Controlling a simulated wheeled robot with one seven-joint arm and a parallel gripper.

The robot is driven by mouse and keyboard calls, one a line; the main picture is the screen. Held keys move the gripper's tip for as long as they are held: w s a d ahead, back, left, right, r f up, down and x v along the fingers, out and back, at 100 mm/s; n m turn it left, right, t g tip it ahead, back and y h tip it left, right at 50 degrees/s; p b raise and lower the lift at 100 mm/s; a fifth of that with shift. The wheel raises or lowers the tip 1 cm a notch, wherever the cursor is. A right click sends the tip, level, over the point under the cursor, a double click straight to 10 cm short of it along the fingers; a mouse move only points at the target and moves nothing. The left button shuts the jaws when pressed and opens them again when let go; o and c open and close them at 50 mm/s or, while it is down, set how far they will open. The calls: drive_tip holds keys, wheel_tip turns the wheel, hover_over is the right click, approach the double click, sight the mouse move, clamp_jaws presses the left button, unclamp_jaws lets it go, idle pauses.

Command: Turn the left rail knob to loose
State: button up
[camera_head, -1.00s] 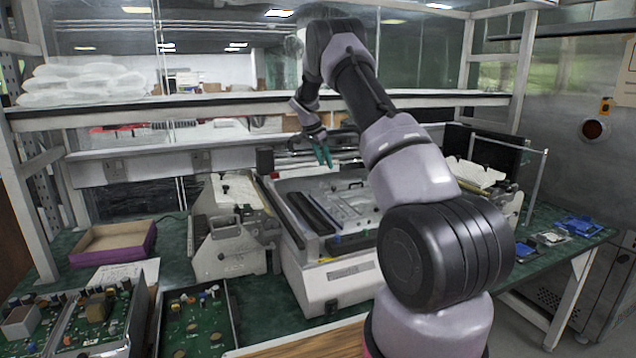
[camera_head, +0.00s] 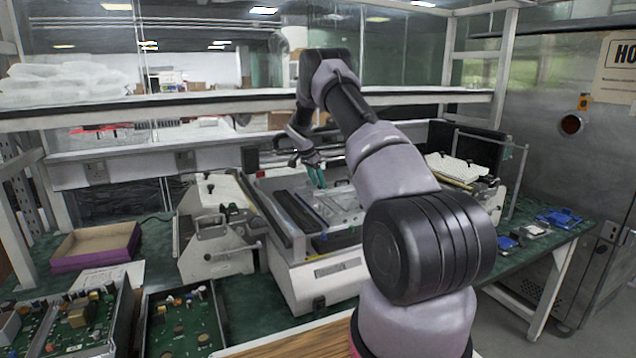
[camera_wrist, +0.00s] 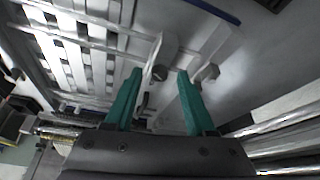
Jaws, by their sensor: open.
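The white machine (camera_head: 322,273) stands on the bench with its top bed open to view. My gripper (camera_head: 318,180) is over the machine's bed, with green fingers pointing down. In the wrist view my gripper (camera_wrist: 159,77) is open, its fingers apart. A pale grey knob (camera_wrist: 163,58) with a dark round spot shows between and just beyond the fingertips; I cannot tell whether they touch it. A second pale knob (camera_wrist: 207,73) is just right of the right finger. I cannot tell for sure which is the left rail knob. Both knobs are too small to make out in the head view.
Metal rails (camera_wrist: 95,20) and slats fill the wrist view's upper left. A grey device (camera_head: 215,240) stands left of the machine. A purple-edged box (camera_head: 95,247) and circuit board trays (camera_head: 183,325) are further left. A shelf (camera_head: 230,102) runs behind the arm.

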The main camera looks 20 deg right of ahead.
clamp_jaws()
drive_tip(key=shift+n, duration=0.3)
drive_tip(key=n, duration=0.2)
drive_tip(key=n+t+y, duration=0.1)
drive_tip(key=n, duration=0.1)
drive_tip(key=n+t, duration=0.1)
drive_tip(key=shift+s+d+n+y, duration=0.2)
drive_tip(key=shift+s+n+y, duration=0.1)
drive_tip(key=shift+n, duration=0.1)
drive_tip(key=n, duration=0.1)
drive_tip(key=n+y, duration=0.1)
drive_tip(key=n, duration=0.3)
drive_tip(key=shift+d+t+y, duration=0.25)
drive_tip(key=shift+t+y, duration=0.15)
drive_tip(key=n, duration=0.2)
drive_tip(key=n+y, duration=0.1)
drive_tip(key=n, duration=0.1)
drive_tip(key=n+y, duration=0.1)
drive_tip(key=n, duration=0.1)
drive_tip(key=shift+d+n, duration=0.25)
drive_tip(key=shift+n, duration=0.05)
drive_tip(key=n+y, duration=0.1)
drive_tip(key=n, duration=0.2)
drive_tip(key=n+g+y, duration=0.1)
drive_tip(key=n, duration=0.2)
drive_tip(key=shift+w+d, duration=0.1)
drive_tip(key=shift+d, duration=0.05)
